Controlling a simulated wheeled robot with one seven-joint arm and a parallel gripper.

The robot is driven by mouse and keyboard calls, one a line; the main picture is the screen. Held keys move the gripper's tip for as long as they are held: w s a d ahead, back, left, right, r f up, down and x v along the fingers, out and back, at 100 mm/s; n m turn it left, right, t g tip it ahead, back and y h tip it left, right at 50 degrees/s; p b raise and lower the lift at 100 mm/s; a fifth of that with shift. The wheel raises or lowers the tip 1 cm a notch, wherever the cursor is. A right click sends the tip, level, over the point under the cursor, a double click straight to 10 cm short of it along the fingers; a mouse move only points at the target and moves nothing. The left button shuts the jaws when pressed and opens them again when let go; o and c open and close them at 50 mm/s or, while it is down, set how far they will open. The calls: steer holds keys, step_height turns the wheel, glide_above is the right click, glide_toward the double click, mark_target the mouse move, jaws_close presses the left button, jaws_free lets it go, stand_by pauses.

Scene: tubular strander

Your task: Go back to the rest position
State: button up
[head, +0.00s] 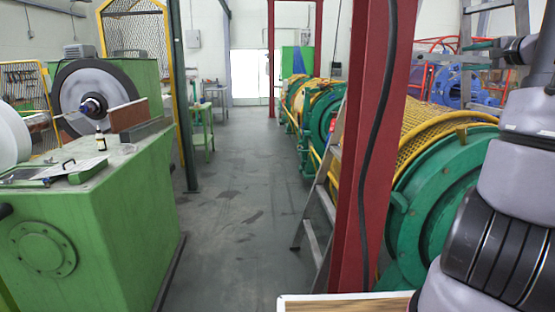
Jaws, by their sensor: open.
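My arm rises along the right edge of the head view, bent at its upper end. My gripper (472,56) is at the upper right and points left.
A green machine cabinet (95,235) with a bottle (100,138) and tools on top stands at left. A red post (368,150) and a ladder (318,215) stand right of centre. The green and yellow strander (440,190) runs behind them. The grey floor aisle (235,200) is clear.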

steer(key=s+a+f+n+g+y, duration=0.1)
steer(key=s+a+f+n+g, duration=0.25)
steer(key=a, duration=0.95)
steer(key=s+a+n+g+y, duration=0.1)
steer(key=s+a+n+g, duration=0.45)
steer(key=a, duration=0.85)
steer(key=s+a+f+n+h, duration=0.1)
steer(key=s+a+f+h, duration=0.1)
steer(key=s, duration=0.7)
steer(key=s+a+f+h, duration=0.1)
steer(key=s+a+f, duration=0.3)
steer(key=s, duration=0.6)
steer(key=shift+s+a+f+n+h, duration=0.15)
steer(key=shift+f+n+h, duration=0.1)
steer(key=shift+n+h, duration=0.15)
